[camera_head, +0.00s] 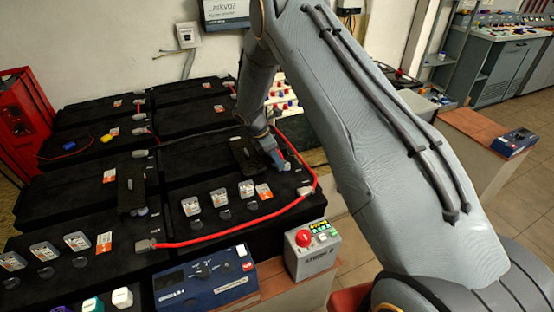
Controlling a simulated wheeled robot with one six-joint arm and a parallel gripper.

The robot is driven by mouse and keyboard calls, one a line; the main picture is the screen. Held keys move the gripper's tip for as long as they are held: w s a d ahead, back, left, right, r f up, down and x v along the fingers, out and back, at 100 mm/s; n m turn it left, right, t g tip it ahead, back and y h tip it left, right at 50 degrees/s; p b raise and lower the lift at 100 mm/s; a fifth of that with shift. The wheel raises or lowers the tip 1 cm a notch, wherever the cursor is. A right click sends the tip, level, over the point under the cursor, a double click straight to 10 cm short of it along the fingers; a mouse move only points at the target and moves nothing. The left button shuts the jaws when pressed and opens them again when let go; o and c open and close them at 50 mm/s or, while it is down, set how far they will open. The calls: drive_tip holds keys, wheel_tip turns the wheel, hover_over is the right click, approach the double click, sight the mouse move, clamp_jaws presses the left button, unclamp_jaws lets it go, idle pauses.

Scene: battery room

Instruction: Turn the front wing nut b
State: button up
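My gripper (277,160) reaches down from the arm to the far right part of the near right black battery (215,173). Its tip is beside a small grey metal piece (286,168), which may be a wing nut on a terminal; it is too small and partly covered to be sure. I cannot tell whether the fingers are open, shut or touching it. Another grey terminal fitting (146,245) sits at the near end of a red cable (225,238). No wing nut shows clearly enough to be told as the front one.
The red cable curves along the battery's front and right edges. Several white-labelled caps (246,190) stand on the battery top. A blue meter (207,281) and a grey box with a red button (311,248) stand in front. A red cabinet (22,115) is at left.

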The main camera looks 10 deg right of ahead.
clamp_jaws()
drive_tip(key=shift+b, duration=0.35)
drive_tip(key=m+b, duration=0.1)
drive_tip(key=m+g+b, duration=0.1)
drive_tip(key=b, duration=0.1)
drive_tip(key=shift+w+f+m, duration=0.15)
drive_tip(key=shift+w+m, duration=0.1)
drive_tip(key=shift+m, duration=0.15)
drive_tip(key=m+g+b, duration=0.1)
drive_tip(key=m+b, duration=0.3)
drive_tip(key=shift+w+m+g+y+b, duration=0.2)
drive_tip(key=shift+m+g+y+b, duration=0.1)
drive_tip(key=shift+g+b, duration=0.1)
drive_tip(key=m+b, duration=0.2)
drive_tip(key=m+g+y+b, duration=0.1)
drive_tip(key=m+b, duration=0.1)
drive_tip(key=m, duration=0.1)
drive_tip(key=shift+w+d+g, duration=0.15)
drive_tip(key=shift+d+g, duration=0.05)
drive_tip(key=shift+g, duration=0.1)
drive_tip(key=m+y+b, duration=0.1)
drive_tip(key=m, duration=0.1)
drive_tip(key=m+y+b, duration=0.1)
drive_tip(key=m, duration=0.2)
drive_tip(key=shift+d+r+g, duration=0.2)
drive_tip(key=shift+g, duration=0.2)
drive_tip(key=shift+m, duration=0.4)
